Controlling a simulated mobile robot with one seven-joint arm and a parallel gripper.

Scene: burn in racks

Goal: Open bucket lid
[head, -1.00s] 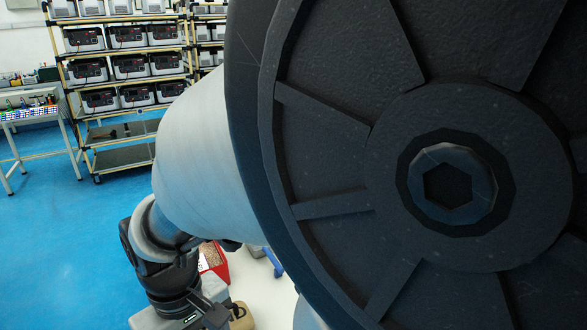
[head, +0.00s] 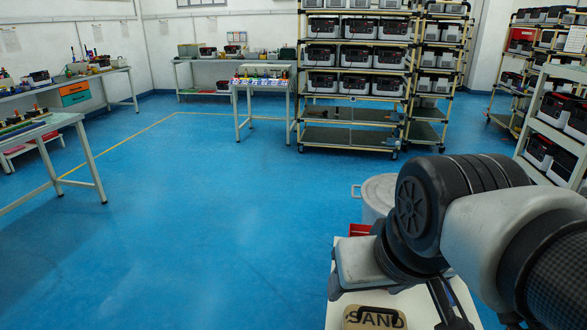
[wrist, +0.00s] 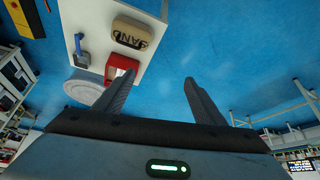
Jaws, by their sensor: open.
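The bucket (head: 376,196) is a pale grey round container with a side handle, standing beyond the white table, partly hidden behind my arm in the head view. Its round lid (wrist: 84,88) looks closed in the wrist view, where it lies left of my left finger. My gripper (wrist: 154,90) has its two fingers spread with nothing between them. It is apart from the bucket. My fingertips cannot be made out in the head view.
On the white table (head: 345,302) are a tan block marked SAND (head: 374,317) and a red container (wrist: 121,68); a blue item (wrist: 80,50) shows in the wrist view. Racks (head: 352,85) stand behind. Blue floor (head: 210,220) is clear to the left.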

